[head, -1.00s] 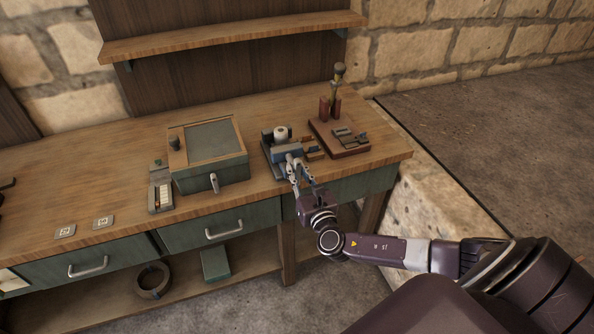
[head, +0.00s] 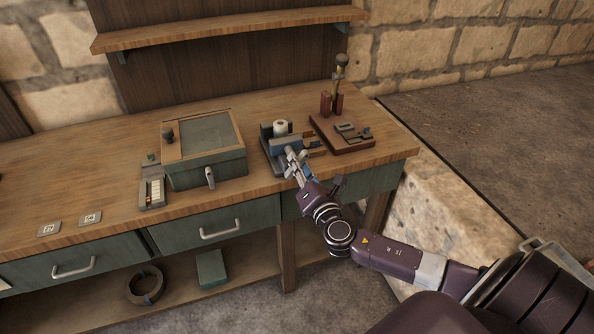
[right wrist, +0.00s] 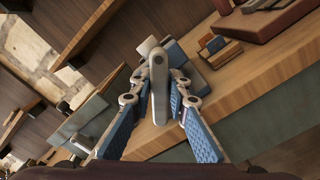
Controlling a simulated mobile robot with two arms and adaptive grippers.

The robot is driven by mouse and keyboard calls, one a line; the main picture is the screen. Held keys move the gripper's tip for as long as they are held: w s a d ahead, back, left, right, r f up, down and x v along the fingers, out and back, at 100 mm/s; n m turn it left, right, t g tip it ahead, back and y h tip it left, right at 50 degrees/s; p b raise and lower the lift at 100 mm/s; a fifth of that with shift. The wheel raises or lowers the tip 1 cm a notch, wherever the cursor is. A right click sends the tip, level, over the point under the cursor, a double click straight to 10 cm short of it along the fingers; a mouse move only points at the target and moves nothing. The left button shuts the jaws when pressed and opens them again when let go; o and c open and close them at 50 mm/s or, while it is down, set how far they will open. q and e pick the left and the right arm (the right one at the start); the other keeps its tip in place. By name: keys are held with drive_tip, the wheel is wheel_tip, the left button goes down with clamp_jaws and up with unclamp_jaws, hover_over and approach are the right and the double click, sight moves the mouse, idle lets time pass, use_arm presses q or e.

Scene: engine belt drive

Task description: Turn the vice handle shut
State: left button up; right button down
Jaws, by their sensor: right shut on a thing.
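The blue vice (head: 287,143) sits near the front edge of the wooden bench, with a white cylinder (head: 280,127) at its top. My right gripper (head: 294,162) is at the vice's front side and largely covers the handle in the head view. In the right wrist view, the grey vice handle (right wrist: 158,78) is a rounded bar standing between the two blue-padded fingers of my right gripper (right wrist: 157,92). The gripper is shut on the handle. The vice body (right wrist: 183,62) shows partly behind it. My left gripper is not in view.
A dark red base (head: 343,135) with an upright lever stands right of the vice. A green box (head: 206,168) with a framed lid and front lever is left of it. Drawers with handles lie below the bench edge. The bench top (head: 100,175) is largely clear farther left.

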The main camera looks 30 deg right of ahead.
drive_tip(key=m+b, duration=0.1)
drive_tip(key=f+m, duration=0.1)
drive_tip(key=m, duration=0.1)
drive_tip(key=shift+s+a+f+b, duration=0.1)
drive_tip(key=shift+f+b, duration=0.15)
drive_tip(key=shift+b, duration=0.15)
drive_tip(key=shift+m+b, duration=0.5)
drive_tip(key=shift+m, duration=0.6)
drive_tip(key=c, duration=2)
unclamp_jaws()
drive_tip(key=shift+s, duration=0.1)
drive_tip(key=shift+o, duration=0.6)
drive_tip(key=shift+s+r, duration=0.4)
drive_tip(key=shift+s, duration=0.05)
drive_tip(key=v, duration=1.1)
drive_tip(key=shift+s, duration=0.4)
